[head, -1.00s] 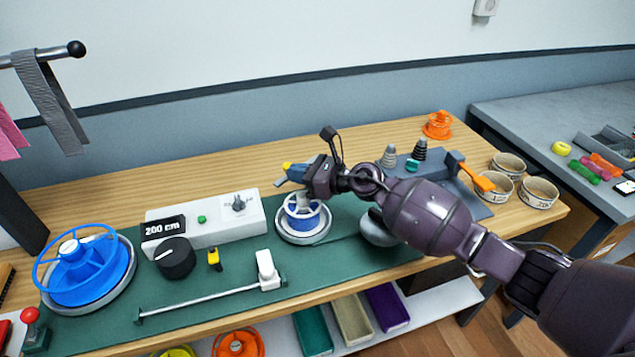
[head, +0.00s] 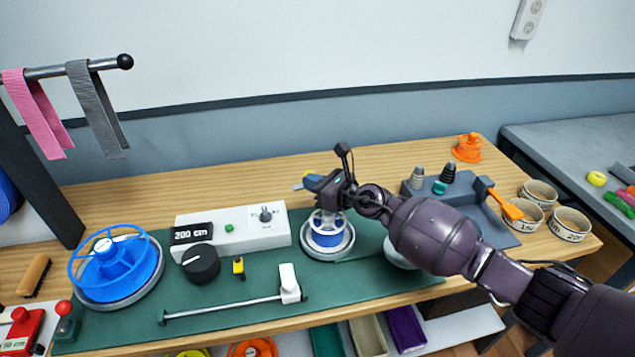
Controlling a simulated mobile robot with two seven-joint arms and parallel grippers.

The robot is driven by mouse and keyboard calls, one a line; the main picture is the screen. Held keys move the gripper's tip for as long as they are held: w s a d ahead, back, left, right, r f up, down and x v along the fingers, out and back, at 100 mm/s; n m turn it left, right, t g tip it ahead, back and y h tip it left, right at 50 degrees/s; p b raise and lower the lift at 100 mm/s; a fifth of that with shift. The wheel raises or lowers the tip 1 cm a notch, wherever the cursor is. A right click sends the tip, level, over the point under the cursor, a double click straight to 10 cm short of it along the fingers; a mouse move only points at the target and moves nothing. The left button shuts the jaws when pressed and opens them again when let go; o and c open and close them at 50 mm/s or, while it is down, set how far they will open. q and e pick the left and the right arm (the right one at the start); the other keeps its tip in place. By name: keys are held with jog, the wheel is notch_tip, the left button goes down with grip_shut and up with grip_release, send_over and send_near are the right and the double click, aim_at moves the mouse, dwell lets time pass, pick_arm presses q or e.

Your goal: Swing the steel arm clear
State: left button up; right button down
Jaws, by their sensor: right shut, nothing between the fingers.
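A steel arm (head: 52,72) with a black ball at its end juts out from a dark post at the upper left of the head view. A pink strap (head: 40,115) and a grey strap (head: 97,110) hang over it. A thin steel bar (head: 220,306) with a white block (head: 288,283) at its right end also lies along the front of the green mat. My right gripper (head: 305,183) is shut and empty above the small blue spool (head: 327,236), well to the right of the post and apart from both. My left gripper is not in view.
A large blue reel (head: 118,265), a control box reading 200 cm (head: 230,232) and a black knob (head: 200,263) occupy the bench's left half. Bowls (head: 538,194) and an orange spool (head: 467,148) stand at the right. Bare wood shows along the back.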

jog(key=shift+w+a, duration=0.2)
jog(key=shift+w, duration=0.05)
jog(key=shift+w+a, duration=0.4)
jog(key=shift+w, duration=0.4)
